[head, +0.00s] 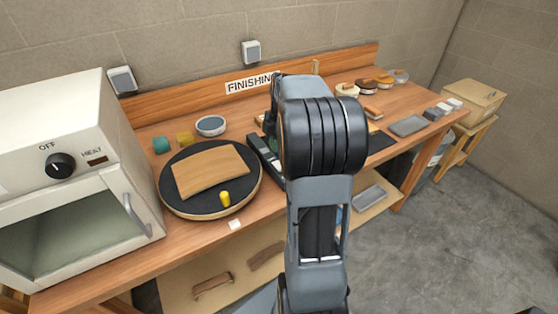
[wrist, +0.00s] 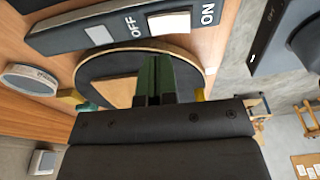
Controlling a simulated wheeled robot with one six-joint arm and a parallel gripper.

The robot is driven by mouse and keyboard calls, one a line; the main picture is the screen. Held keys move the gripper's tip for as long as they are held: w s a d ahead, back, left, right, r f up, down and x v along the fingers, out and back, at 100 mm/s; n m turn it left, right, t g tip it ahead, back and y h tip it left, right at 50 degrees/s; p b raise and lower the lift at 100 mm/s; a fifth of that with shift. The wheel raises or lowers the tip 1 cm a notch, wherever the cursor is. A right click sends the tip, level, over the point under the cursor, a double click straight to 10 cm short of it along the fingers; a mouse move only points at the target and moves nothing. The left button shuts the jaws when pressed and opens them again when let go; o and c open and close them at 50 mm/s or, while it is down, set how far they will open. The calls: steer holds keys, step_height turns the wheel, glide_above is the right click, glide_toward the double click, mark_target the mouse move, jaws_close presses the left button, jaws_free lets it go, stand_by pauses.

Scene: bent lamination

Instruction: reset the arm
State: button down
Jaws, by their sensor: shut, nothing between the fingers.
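My arm (head: 322,140) stands raised in the middle of the head view, in front of the workbench, and hides part of it. My gripper (wrist: 154,78) shows in the wrist view with its dark green fingers together and nothing between them. In the wrist view, the fingers overlap the round black turntable (wrist: 105,66) and the bent wooden piece (wrist: 116,92). In the head view, the turntable (head: 247,187) carries the wooden piece (head: 210,170) and a yellow peg (head: 225,199). My gripper is mostly hidden behind my arm there.
A white oven (head: 75,170) with its knob near OFF stands at the left. An ON/OFF switch bar (wrist: 125,28) lies beside the turntable. A grey round bowl (head: 210,125), small blocks and a grey pad (head: 408,125) lie on the bench.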

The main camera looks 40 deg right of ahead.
steer(key=shift+r+p, duration=0.5)
steer(key=shift+r, duration=0.45)
steer(key=shift+w+d+f+m, duration=0.1)
steer(key=shift+m, duration=1.1)
steer(key=m, duration=0.2)
steer(key=s+a+f+m, duration=0.1)
steer(key=m, duration=0.2)
steer(key=s+f+m, duration=0.1)
steer(key=m, duration=0.1)
steer(key=shift+s+a+f+m+h, duration=0.1)
steer(key=shift+a+f+m+h, duration=0.1)
steer(key=shift+a+m+h, duration=0.2)
steer(key=s+a+r+m+t, duration=0.1)
steer(key=s+a+m+t, duration=0.1)
steer(key=s+a, duration=0.3)
steer(key=s+a+r+m+t+h, duration=0.1)
steer(key=s+a+m, duration=0.3)
steer(key=a, duration=0.9)
steer(key=shift+s+a+r+t, duration=0.4)
steer(key=shift+s+r, duration=0.1)
steer(key=shift+s, duration=0.15)
